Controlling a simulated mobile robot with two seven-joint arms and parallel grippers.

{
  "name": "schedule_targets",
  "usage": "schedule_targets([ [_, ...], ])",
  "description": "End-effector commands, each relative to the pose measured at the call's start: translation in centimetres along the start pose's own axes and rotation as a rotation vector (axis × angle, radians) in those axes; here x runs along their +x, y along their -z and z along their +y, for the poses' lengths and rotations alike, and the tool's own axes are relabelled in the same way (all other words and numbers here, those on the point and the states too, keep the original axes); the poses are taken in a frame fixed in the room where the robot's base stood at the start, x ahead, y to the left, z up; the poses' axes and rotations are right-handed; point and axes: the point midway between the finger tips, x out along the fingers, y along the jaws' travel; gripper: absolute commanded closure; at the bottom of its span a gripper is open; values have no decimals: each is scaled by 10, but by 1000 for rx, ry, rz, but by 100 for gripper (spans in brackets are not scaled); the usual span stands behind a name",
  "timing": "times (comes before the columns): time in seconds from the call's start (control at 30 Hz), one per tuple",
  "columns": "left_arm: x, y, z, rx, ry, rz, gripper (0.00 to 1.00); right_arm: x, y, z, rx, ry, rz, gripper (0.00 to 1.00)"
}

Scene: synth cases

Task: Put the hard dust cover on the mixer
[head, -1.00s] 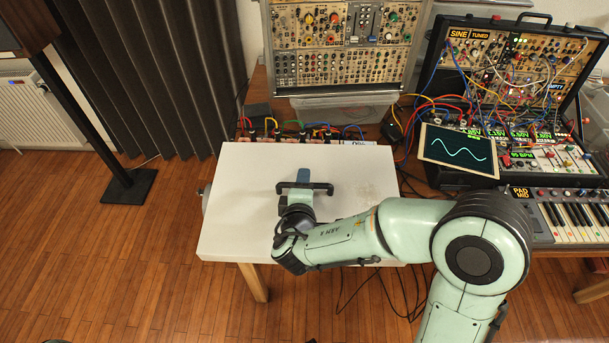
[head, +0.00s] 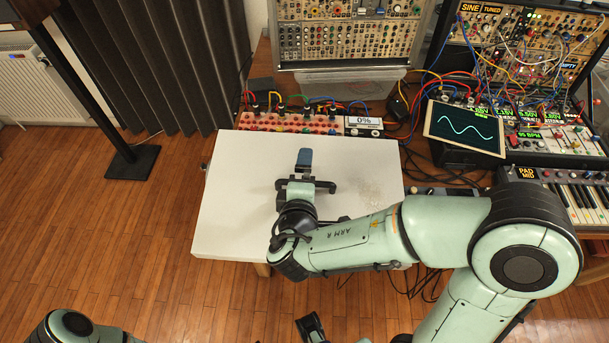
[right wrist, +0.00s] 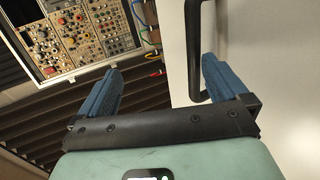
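A white slab (head: 235,210), which looks like the hard dust cover, lies in the middle of the head view. A black bar handle (head: 326,187) stands on it; the handle also shows in the right wrist view (right wrist: 194,45). My right gripper (head: 303,160) is above the handle. In the right wrist view its blue fingers (right wrist: 160,78) are apart. The handle appears between them, closer to the right finger. In the head view the hand hides part of the handle. I cannot single out the mixer for certain. My left gripper's fingers do not show.
A red-panelled unit (head: 290,123) with cables lies just beyond the slab's far edge, beside a small 0% display (head: 363,121). A screen (head: 465,128), patched synth modules (head: 540,60) and a keyboard (head: 575,195) stand at right.

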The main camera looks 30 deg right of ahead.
Motion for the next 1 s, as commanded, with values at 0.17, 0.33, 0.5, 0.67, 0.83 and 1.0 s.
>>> schedule_targets([
  [0.17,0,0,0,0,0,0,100,-3,0,1,2,-2,1,0],
  [0.33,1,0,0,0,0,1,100,-25,1,1,2,-4,6,0],
  [0.5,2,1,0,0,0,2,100,-64,2,1,2,-3,8,0],
  [0.67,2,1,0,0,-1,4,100,-98,2,1,2,-4,7,0],
  [0.83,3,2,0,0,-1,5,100,-123,1,0,1,-2,4,0],
  [1.0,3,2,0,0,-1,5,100,-133,0,0,1,-2,2,0],
])
